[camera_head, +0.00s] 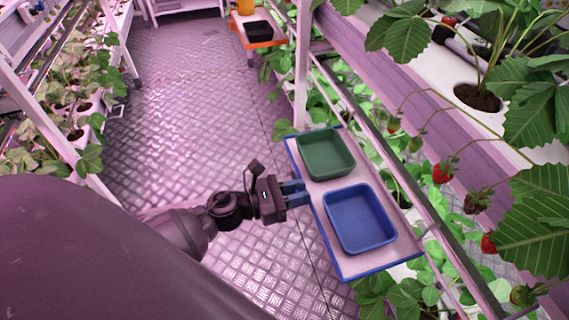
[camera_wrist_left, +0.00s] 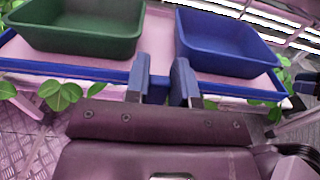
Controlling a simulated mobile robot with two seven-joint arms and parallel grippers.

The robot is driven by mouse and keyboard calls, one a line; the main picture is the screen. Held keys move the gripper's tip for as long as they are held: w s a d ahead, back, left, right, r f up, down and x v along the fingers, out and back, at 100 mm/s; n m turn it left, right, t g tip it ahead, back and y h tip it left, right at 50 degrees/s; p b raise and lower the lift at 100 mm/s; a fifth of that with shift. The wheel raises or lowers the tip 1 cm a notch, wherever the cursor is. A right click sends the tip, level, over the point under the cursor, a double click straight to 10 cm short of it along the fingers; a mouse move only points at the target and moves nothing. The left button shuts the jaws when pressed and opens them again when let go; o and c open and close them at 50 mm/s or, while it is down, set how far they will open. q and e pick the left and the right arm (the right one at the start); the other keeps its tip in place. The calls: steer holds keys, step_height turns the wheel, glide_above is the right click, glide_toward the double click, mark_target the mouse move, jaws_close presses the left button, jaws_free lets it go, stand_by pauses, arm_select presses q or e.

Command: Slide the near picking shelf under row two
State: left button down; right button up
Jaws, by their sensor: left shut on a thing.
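The near picking shelf (camera_head: 316,197) is a pale board with a blue rim, bearing a green tray (camera_head: 326,154) and a blue tray (camera_head: 359,218). It lies beside the rail of the right-hand rack. My left gripper (camera_head: 297,193) is shut on the shelf's aisle-side edge. In the left wrist view, the fingers (camera_wrist_left: 164,86) close on the blue rim (camera_wrist_left: 60,69), between the green tray (camera_wrist_left: 80,26) and the blue tray (camera_wrist_left: 227,42). Both trays look empty.
Strawberry plants with red berries (camera_head: 442,173) hang over the rack's rail (camera_head: 400,184) on the right. Another shelf with an orange rim (camera_head: 258,44) carries a black tray farther up. The metal aisle floor (camera_head: 190,100) is clear. A planted rack (camera_head: 75,120) stands at left.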

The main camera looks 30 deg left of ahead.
arm_select(q)
steer(key=s+d, duration=0.6)
steer(key=d, duration=0.1)
steer(key=s+d+p, duration=0.1)
steer(key=s+d, duration=0.2)
steer(key=d, duration=0.1)
steer(key=shift+s+d, duration=0.1)
steer(key=shift+s, duration=0.25)
steer(key=shift+s+d+f, duration=0.1)
steer(key=shift+s+d, duration=0.1)
steer(key=c, duration=1)
jaws_free()
steer(key=shift+o, duration=0.2)
